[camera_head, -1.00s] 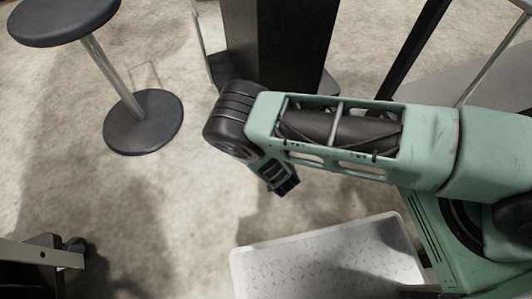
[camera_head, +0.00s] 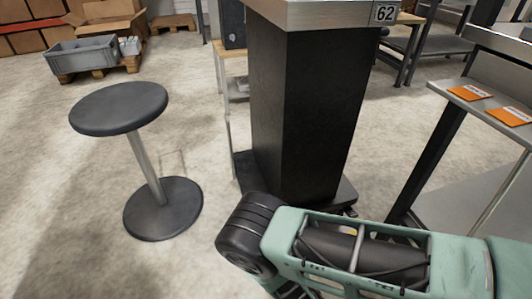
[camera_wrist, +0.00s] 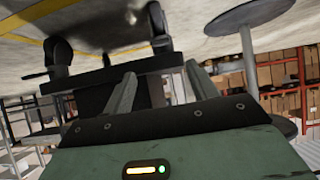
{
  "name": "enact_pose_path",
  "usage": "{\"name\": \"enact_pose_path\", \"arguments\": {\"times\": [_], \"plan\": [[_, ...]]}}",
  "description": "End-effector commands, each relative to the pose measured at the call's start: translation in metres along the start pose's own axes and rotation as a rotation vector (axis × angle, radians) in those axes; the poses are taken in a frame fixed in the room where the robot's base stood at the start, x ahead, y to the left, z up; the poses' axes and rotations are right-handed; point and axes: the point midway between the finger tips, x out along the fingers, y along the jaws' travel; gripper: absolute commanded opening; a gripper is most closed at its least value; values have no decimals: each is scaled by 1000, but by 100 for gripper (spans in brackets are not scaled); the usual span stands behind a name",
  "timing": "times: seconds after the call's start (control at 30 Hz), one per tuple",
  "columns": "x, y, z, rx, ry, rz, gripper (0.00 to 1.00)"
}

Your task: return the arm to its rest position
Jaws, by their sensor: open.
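My arm lies across the lower right of the head view, its dark rounded joint toward the middle. My gripper is below that joint, mostly cut off by the bottom edge there. In the wrist view my gripper (camera_wrist: 161,68) shows two grey fingers spread apart, with nothing held between them. The wrist picture is tilted, with shelving at its right side.
A round dark stool (camera_head: 119,108) stands on the left. A black pedestal (camera_head: 303,115) with a sign reading 62 rises behind my arm. A counter with orange cards (camera_head: 511,116) is at right. A grey crate (camera_head: 82,57) sits far left. Floor around the stool is open.

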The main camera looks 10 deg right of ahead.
Motion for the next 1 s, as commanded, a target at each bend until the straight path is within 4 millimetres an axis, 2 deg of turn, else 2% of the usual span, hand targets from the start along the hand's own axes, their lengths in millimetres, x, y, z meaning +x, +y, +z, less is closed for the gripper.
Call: {"name": "enact_pose_path", "arguments": {"times": [0.1, 0.23, 0.37, 0.47, 0.6, 0.77, 1.0], "plan": [[0, 0, -1, 1, -1, 0, 58], [0, -13, -17, 35, -50, 9, 58], [-6, -38, -50, 91, -158, 13, 58], [-18, -58, -80, 128, -258, 0, 58], [-43, -81, -123, 159, -389, -41, 58], [-84, -98, -175, 158, -519, -111, 58], [-165, -102, -244, 85, -678, -229, 58]]}}
